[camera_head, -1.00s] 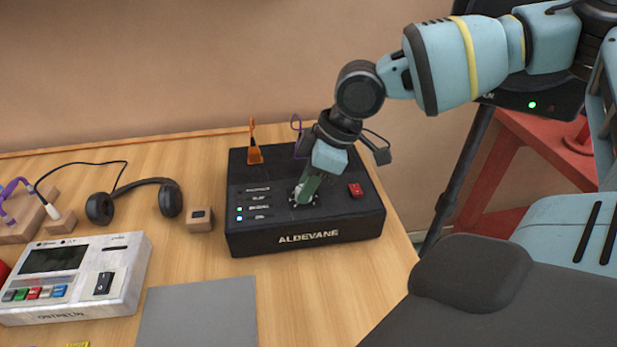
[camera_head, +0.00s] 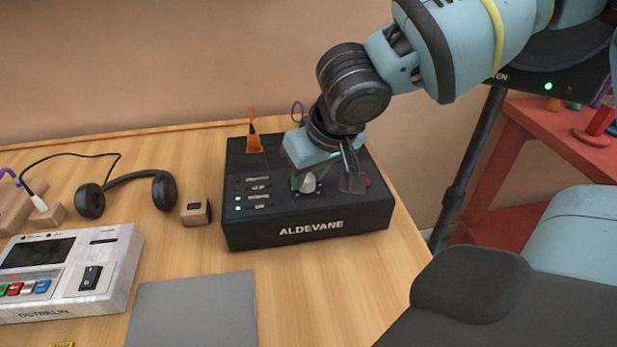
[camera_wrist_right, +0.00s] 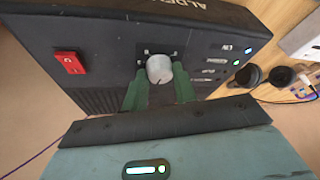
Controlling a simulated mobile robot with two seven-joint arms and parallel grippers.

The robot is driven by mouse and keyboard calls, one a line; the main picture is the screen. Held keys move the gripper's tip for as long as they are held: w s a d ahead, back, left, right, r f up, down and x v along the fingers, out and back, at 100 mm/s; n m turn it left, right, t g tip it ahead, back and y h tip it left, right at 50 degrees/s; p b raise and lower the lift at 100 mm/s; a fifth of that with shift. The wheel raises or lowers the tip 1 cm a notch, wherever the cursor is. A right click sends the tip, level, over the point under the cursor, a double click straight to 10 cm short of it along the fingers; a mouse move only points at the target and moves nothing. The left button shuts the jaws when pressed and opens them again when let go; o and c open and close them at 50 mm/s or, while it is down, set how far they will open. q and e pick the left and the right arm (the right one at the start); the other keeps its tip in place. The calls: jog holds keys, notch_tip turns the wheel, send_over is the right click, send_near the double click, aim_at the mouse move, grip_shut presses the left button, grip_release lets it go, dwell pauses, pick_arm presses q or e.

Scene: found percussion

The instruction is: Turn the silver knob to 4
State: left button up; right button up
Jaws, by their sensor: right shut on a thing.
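The black ALDEVANE box (camera_head: 355,219) stands on the wooden table, and fills much of the right wrist view (camera_wrist_right: 110,62). On its face is the round silver knob (camera_wrist_right: 160,69), with a short dark line on its lower edge in that view. My right gripper (camera_head: 306,184) reaches down to the box. Its green fingers stand on both sides of the knob in the right wrist view (camera_wrist_right: 160,80), shut on it. The knob is mostly hidden in the head view, and I cannot read numbers around it. My left gripper is out of view.
A red rocker switch (camera_wrist_right: 69,63) sits beside the knob. An orange clip-like piece (camera_head: 254,143) rises at the box's back. A small wooden block (camera_head: 195,212), black headphones (camera_head: 164,191) and a white device (camera_head: 115,267) lie left. A grey mat (camera_head: 192,312) lies in front.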

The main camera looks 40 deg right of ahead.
jog(key=m, duration=0.1)
jog(key=m+h+b, duration=0.1)
jog(key=shift+a+f+m, duration=0.15)
jog(key=shift+m, duration=0.25)
jog(key=m+h+b, duration=0.1)
jog(key=m+b, duration=0.1)
jog(key=m, duration=0.1)
jog(key=shift+a+m+g, duration=0.1)
jog(key=shift+m+g, duration=0.3)
jog(key=shift+h, duration=0.3)
jog(key=shift+m, duration=0.3)
jog(key=o, duration=1)
jog(key=shift+c, duration=0.2)
jog(key=shift+r, duration=0.25)
jog(key=p+v, duration=0.1)
jog(key=v, duration=0.6)
jog(key=shift+r, duration=0.3)
